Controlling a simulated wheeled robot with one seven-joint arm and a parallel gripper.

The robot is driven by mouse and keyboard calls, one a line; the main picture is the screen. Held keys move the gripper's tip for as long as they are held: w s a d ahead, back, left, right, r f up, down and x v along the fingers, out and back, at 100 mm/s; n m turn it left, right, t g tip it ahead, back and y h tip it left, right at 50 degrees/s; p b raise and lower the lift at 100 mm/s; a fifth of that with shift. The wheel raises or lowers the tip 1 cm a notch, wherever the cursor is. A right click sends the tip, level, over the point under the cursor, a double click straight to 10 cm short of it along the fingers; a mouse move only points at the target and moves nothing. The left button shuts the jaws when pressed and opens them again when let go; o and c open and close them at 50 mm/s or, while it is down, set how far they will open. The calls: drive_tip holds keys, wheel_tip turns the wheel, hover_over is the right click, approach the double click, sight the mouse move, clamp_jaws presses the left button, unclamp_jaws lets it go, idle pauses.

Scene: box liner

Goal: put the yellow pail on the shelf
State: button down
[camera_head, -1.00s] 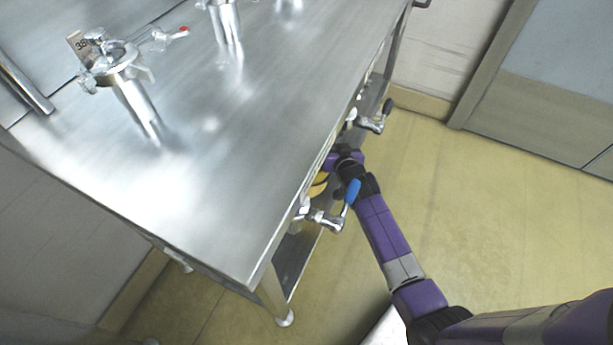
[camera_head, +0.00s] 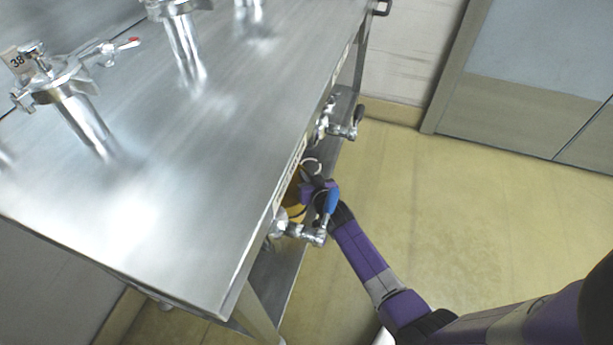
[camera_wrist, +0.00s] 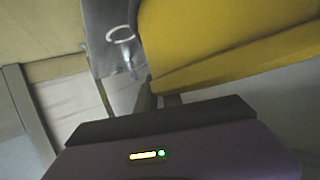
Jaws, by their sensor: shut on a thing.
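The yellow pail (camera_wrist: 225,35) fills the upper right of the wrist view, close against my gripper (camera_wrist: 165,105). In the head view only a sliver of the pail (camera_head: 294,200) shows beneath the front edge of the steel table, beside my gripper (camera_head: 318,190). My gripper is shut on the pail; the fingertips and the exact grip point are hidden. The lower shelf (camera_head: 272,275) runs under the tabletop. The table hides most of the pail, so I cannot tell whether its base touches the shelf.
Two valves stick out from the table's front, one with a blue handle (camera_head: 332,200) right beside my gripper, one with a dark handle (camera_head: 359,115) farther back. Steel fittings (camera_head: 75,95) stand on the tabletop (camera_head: 180,210). The floor (camera_head: 460,210) to the right is clear.

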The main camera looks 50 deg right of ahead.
drive_tip(key=c, duration=1.5)
unclamp_jaws()
drive_tip(key=shift+f, duration=0.1)
drive_tip(key=shift+r, duration=0.2)
drive_tip(key=p+v, duration=0.3)
drive_tip(key=v, duration=0.9)
